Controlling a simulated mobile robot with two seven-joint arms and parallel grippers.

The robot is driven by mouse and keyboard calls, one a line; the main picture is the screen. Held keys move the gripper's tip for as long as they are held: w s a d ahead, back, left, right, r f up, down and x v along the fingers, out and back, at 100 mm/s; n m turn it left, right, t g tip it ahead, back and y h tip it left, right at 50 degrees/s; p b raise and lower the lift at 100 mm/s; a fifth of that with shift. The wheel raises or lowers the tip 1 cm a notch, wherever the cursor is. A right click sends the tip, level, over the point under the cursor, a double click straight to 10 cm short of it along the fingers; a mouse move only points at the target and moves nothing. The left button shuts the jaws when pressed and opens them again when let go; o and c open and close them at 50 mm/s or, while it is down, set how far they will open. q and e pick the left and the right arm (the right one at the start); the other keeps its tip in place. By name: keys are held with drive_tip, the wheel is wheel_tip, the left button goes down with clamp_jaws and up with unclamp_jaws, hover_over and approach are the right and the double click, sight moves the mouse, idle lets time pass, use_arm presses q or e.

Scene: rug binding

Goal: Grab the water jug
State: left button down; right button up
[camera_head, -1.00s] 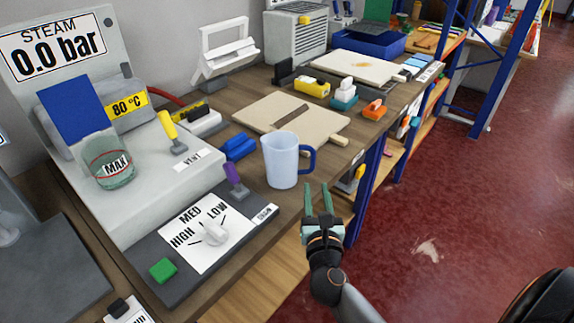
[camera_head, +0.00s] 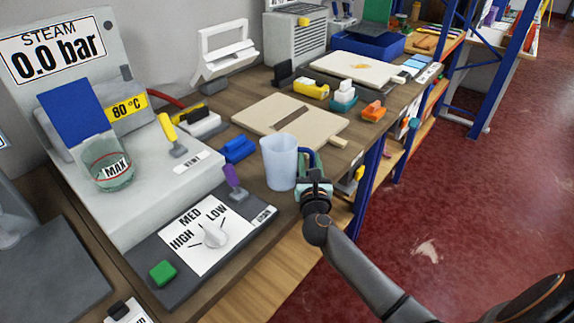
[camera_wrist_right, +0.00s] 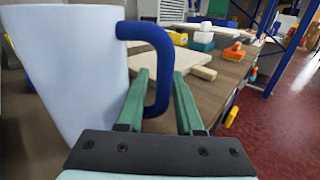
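The water jug (camera_head: 279,162) is pale blue with a dark blue handle. It stands upright on the wooden bench near its front edge, right of the control panel. In the right wrist view the jug (camera_wrist_right: 70,70) fills the left side, and its handle (camera_wrist_right: 160,65) reaches in between the green fingers. My right gripper (camera_head: 309,165) is at the handle side of the jug. Its fingers (camera_wrist_right: 160,88) are apart, one on each side of the handle's outer bar, and I see no clear grip. My left gripper is not in view.
A steam unit (camera_head: 150,170) with a control panel (camera_head: 165,268) stands left of the jug. A cutting board (camera_head: 270,120) lies behind it. Orange, teal and yellow items stand farther back. A blue shelf post (camera_head: 365,185) is right of my gripper. The red floor is clear.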

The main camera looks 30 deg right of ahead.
drive_tip(key=shift+c, duration=0.3)
clamp_jaws()
idle(1.1)
